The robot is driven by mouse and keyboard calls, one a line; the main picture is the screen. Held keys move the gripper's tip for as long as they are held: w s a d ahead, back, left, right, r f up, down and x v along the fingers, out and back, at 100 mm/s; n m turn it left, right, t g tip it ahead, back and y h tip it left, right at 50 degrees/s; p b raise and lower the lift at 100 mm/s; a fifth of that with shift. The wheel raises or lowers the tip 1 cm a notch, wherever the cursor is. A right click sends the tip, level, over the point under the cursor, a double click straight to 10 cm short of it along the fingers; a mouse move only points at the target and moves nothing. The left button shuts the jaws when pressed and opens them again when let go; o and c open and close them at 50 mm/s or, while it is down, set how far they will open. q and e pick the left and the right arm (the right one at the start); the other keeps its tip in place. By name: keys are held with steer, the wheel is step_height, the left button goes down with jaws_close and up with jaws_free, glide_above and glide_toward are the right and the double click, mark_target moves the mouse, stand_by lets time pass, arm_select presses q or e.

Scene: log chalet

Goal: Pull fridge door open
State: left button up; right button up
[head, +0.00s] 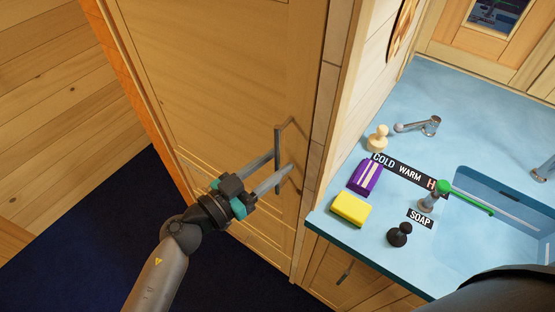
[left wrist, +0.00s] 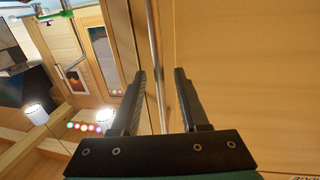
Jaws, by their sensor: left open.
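The fridge door (head: 215,65) is a tall wooden panel and looks shut. A thin metal handle (head: 278,142) stands upright near its right edge. My left gripper (head: 281,162) is open at the handle, its fingers pointing at the door. In the left wrist view the handle (left wrist: 155,50) runs as a long bar between the two spread fingers of the gripper (left wrist: 160,72). I cannot tell whether either finger touches it. My right gripper is not in view.
Right of the door, past a narrow wall, is a blue counter (head: 345,240). It holds a yellow sponge (head: 350,209), a purple pack (head: 366,178), a black bottle (head: 399,234) and a sink (head: 520,205). The dark blue floor (head: 75,235) on the left is clear.

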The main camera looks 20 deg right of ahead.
arm_select(q)
steer(key=shift+w+d, duration=0.25)
steer(key=shift+d, duration=0.3)
jaws_close()
stand_by(1.1)
